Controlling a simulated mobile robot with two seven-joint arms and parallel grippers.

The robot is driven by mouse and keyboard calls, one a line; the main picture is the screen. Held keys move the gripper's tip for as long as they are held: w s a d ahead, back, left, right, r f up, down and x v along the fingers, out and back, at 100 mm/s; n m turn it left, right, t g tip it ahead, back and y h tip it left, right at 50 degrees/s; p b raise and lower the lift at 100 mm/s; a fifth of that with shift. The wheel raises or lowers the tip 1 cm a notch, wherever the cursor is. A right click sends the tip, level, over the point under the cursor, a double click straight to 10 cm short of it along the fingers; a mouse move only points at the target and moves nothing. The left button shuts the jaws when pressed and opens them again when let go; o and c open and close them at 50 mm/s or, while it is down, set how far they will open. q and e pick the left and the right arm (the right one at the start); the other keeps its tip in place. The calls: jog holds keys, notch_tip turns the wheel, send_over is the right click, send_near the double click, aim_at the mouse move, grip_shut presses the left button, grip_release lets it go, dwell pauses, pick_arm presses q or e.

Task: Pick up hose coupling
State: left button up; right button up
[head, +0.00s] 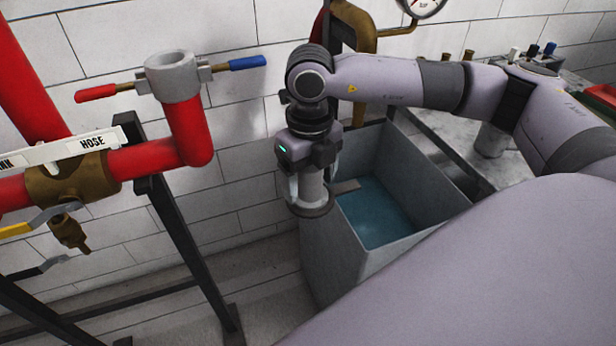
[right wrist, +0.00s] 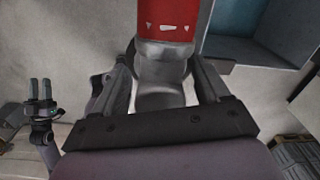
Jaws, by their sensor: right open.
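The hose coupling (head: 311,190) looks like a grey cylinder with a wide, darker rim at its lower end. My right gripper (head: 314,178) points down in the head view, with its fingers on either side of the coupling. In the right wrist view the grey coupling (right wrist: 160,72) lies between the two open fingers (right wrist: 160,95). A red part with white marks (right wrist: 168,20) shows beyond it; I cannot tell whether it is joined to the coupling. My left gripper (right wrist: 40,90) appears small at the left of the right wrist view, fingers apart.
A grey tank (head: 330,255) with blue water (head: 378,212) stands just behind and right of the coupling. Red pipework (head: 150,160) with a grey upturned fitting (head: 172,75) and a HOSE sign (head: 92,142) stands at the left. A brick wall is behind. Floor is clear between pipe stand and tank.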

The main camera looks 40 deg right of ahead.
jog(key=shift+f, duration=0.2)
grip_shut()
jog(key=shift+r, duration=0.1)
jog(key=shift+r, duration=0.1)
jog(key=shift+w+r, duration=0.1)
jog(key=shift+r, duration=0.45)
notch_tip(320, 180, up, 25)
jog(key=p, duration=0.2)
jog(key=shift+f, duration=0.15)
dwell(0.7)
